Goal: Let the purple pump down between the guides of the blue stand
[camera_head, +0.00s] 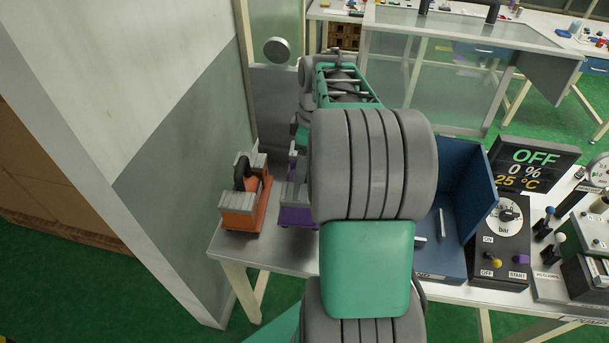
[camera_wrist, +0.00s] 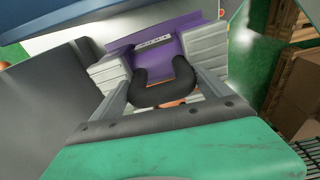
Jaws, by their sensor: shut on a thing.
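The purple pump (camera_head: 298,216), with light grey blocks on it, shows beside my arm in the head view, partly hidden by the arm. In the wrist view the purple pump (camera_wrist: 182,45) has grey ribbed blocks on both sides and a black curved handle. My gripper (camera_wrist: 165,92) is shut on this handle, one finger at each side. I cannot tell whether the pump touches the table. The blue stand (camera_head: 480,200) is to the right of my arm in the head view. Light upright guide rods show inside it; its left part is hidden.
An orange pump (camera_head: 240,212) with a black handle stands on the table's left end, close beside the purple pump. A dark control panel (camera_head: 500,245) and a display reading OFF (camera_head: 535,160) stand right of the stand. A wall rises at the left.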

